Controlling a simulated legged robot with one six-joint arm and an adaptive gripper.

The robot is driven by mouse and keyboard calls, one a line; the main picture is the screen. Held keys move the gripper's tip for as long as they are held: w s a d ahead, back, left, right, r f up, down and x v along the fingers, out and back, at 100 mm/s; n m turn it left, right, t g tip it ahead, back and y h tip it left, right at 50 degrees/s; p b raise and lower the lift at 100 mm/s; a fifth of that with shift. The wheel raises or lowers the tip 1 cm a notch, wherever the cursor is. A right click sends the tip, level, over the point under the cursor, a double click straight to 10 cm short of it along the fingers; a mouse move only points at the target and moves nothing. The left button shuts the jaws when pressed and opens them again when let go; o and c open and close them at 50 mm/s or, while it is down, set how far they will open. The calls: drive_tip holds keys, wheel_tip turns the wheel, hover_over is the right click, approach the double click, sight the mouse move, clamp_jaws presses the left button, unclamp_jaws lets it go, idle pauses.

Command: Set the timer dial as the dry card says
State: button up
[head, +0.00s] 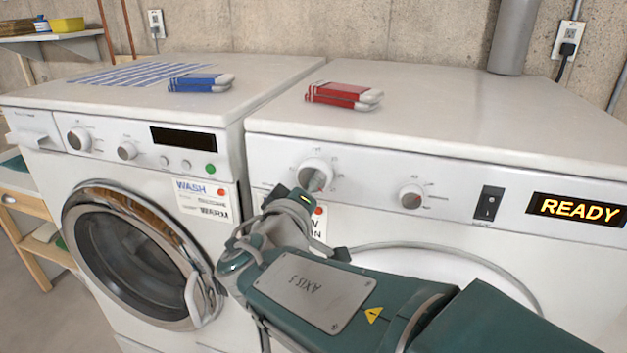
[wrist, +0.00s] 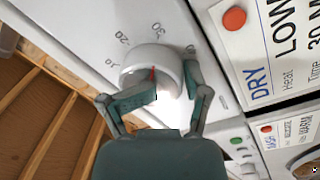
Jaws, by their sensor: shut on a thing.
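The white timer dial (head: 316,174) is the larger knob on the right machine's panel. In the wrist view the timer dial (wrist: 148,60) shows a red mark on its face, with 10, 20 and 30 printed around it. The mark runs roughly up the picture toward the 30 side; its exact setting is unclear. My gripper (wrist: 168,92) has a finger on either side of the dial and is shut on it. In the head view my gripper (head: 300,196) partly covers the panel. The dry card (wrist: 272,50) reads DRY, Heat LOW, Time 30 M, cut off; my arm hides much of it in the head view.
A smaller dial (head: 411,196), a black switch (head: 489,203) and a lit READY display (head: 576,209) are right of the timer dial. The wash card (head: 203,197) is on the left machine (head: 110,165).

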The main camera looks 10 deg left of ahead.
drive_tip(key=shift+d+r, duration=0.25)
drive_tip(key=shift+r, duration=0.3)
drive_tip(key=o, duration=1.2)
drive_tip(key=shift+w+d, duration=0.1)
drive_tip(key=s, duration=0.4)
drive_tip(key=s+a, duration=0.1)
drive_tip(key=s, duration=0.3)
drive_tip(key=s+f, duration=0.1)
drive_tip(key=s, duration=0.3)
drive_tip(key=shift+a+f, duration=0.1)
drive_tip(key=shift+a, duration=0.3)
